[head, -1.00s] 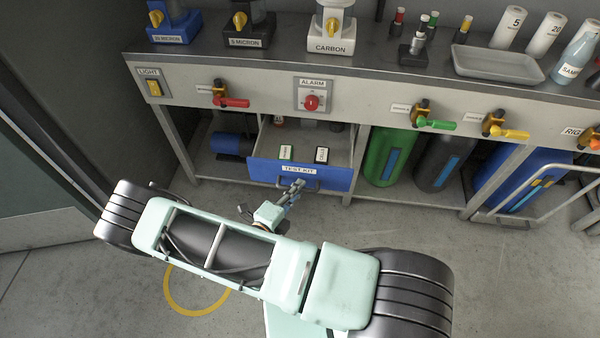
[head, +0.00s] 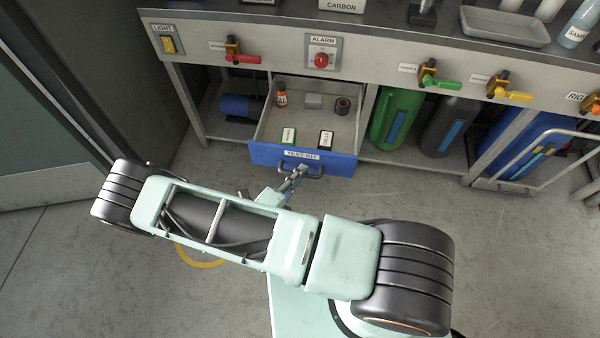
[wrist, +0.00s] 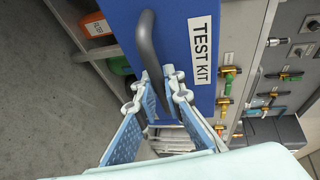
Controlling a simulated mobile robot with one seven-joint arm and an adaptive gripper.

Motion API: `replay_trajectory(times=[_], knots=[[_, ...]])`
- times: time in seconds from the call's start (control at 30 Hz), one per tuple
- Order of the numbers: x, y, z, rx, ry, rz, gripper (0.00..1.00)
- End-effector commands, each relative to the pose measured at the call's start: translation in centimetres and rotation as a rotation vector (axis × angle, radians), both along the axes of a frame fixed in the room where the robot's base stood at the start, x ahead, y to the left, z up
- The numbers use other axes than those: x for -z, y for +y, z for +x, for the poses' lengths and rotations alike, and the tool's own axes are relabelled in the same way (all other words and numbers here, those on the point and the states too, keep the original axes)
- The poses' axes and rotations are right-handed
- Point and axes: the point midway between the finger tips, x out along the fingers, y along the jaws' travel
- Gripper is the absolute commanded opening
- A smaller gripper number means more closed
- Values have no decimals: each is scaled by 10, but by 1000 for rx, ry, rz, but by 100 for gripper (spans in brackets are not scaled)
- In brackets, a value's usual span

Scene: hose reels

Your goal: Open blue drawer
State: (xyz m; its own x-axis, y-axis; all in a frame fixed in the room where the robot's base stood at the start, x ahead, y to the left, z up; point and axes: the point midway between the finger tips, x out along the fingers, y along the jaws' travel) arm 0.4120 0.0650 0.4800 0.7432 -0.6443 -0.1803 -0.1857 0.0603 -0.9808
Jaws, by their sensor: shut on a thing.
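The blue drawer (head: 330,162), labelled TEST KIT, is pulled out of the bench frame, and its inside shows in the head view. Its front (wrist: 184,50) fills the upper middle of the wrist view. A dark curved handle (wrist: 147,45) is fixed on that front. My gripper (head: 298,172) is at the handle, with its two fingers (wrist: 158,80) on either side of the bar and shut on it. Inside the drawer are an orange bottle (head: 281,95), a dark round item (head: 342,105), a grey block (head: 313,101) and two small labelled boxes (head: 289,135).
The bench front (head: 275,50) carries a light switch (head: 168,44), a red alarm button (head: 321,60) and valves with coloured handles. A green cylinder (head: 396,115) stands right of the drawer. A metal rail (head: 550,155) is at the far right. Floor in front is clear.

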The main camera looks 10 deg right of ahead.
Motion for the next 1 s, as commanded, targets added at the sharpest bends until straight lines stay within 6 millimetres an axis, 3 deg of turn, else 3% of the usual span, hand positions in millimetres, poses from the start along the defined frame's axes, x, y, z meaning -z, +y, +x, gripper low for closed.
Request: replay_trajectory(times=[0.3, 0.33, 0.4, 0.73, 1.0], knots=[[0, 1, 1, -2, -1, 1, 0], [0, 1, 1, -2, -1, 1, 12], [0, 1, 1, -2, -1, 1, 17], [-3, 1, 0, -1, -1, 1, 17], [-40, 1, 2, -2, -8, -1, 18]])
